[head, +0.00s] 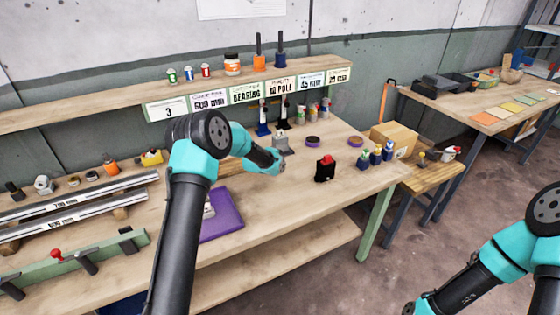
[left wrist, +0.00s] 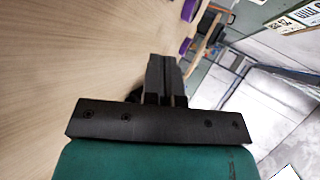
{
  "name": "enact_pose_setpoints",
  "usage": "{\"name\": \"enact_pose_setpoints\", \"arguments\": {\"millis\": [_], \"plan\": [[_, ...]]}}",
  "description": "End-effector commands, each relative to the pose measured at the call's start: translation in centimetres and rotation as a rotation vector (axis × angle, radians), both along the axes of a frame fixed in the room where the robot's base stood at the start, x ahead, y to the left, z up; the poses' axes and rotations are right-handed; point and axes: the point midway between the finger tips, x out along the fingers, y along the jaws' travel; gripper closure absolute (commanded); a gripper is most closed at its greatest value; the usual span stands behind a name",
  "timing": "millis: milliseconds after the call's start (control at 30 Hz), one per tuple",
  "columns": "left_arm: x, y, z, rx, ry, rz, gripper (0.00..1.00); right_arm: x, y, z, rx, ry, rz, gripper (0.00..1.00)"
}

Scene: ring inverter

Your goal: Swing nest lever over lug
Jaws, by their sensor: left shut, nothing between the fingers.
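My left gripper (left wrist: 164,68) is shut and empty, its dark fingers pressed together in the left wrist view. In the head view my left arm reaches over the bench, and its wrist hides most of the gripper. A small grey fixture (head: 281,146) stands just beyond the wrist. A black block with a red top (head: 325,170) stands apart to the right. I cannot tell which of these is the nest, and no lever or lug shows clearly. Of my right arm, only links show at the lower right; its fingers are out of frame.
The wooden bench (head: 350,185) has free room at its front right. A purple mat (head: 224,218) lies nearer. A labelled shelf (head: 110,98) runs behind. Metal rails (head: 80,198) lie left.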

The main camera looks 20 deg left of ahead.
Motion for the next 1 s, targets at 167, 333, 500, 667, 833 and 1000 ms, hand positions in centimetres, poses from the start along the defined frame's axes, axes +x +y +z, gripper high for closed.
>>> {"name": "enact_pose_setpoints", "arguments": {"millis": [167, 333, 500, 667, 833, 1000], "plan": [[-2.0, -1.6, 1.6, -0.002, -0.002, 0.0, 1.0, 0.0, 0.0, 0.0, 0.0, 0.0, 0.0, 0.03], [-2.9, -2.2, 2.1, 0.0, 0.0, 0.0, 1.0, 0.0, 0.0, 0.0, 0.0, 0.0, 0.0, 0.03], [-3.0, -2.3, 2.2, 0.0, 0.0, 0.0, 1.0, 0.0, 0.0, 0.0, 0.0, 0.0, 0.0, 0.03], [-3.0, -2.3, 2.2, 0.0, 0.0, 0.0, 1.0, 0.0, 0.0, 0.0, 0.0, 0.0, 0.0, 0.03], [-3.0, -2.3, 2.1, -0.004, 0.002, 0.003, 1.0, 0.0, 0.0, 0.0, 0.0, 0.0, 0.0, 0.03], [-4.2, -2.5, 1.7, -0.101, 0.045, 0.072, 1.0, 0.0, 0.0, 0.0, 0.0, 0.0, 0.0, 0.03]]}}
